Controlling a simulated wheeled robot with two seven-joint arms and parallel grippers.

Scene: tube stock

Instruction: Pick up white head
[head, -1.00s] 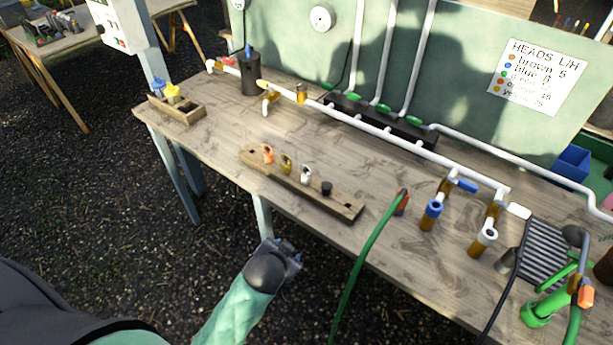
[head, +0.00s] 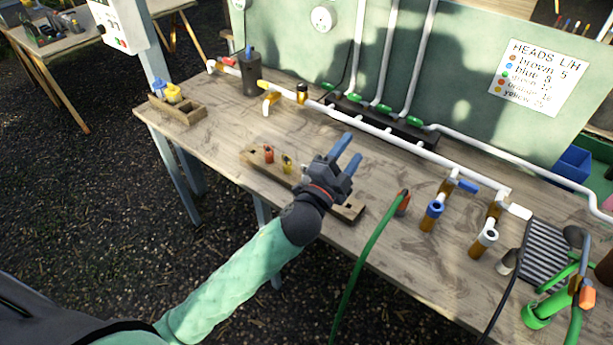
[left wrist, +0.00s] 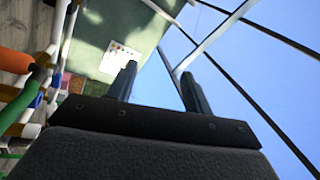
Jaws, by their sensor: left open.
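The wooden rack (head: 349,212) lies along the near edge of the bench. An orange head (head: 269,154) and a yellow head (head: 286,163) show at its left part. The white head, which stood to the right of the yellow one, is hidden behind my left gripper and wrist. The dark head at the rack's right part is hidden too. My left gripper (head: 350,151) is open over the rack, its two blue-grey fingers pointing up and to the right. In the left wrist view the open fingers (left wrist: 159,75) have nothing between them. My right gripper is not in view.
A green hose (head: 365,255) rises in front of the bench to the right of my arm. White piping (head: 385,133) with valves runs behind the rack. A small wooden box (head: 188,117) stands at the left end. Bare bench top (head: 225,120) lies left of the rack.

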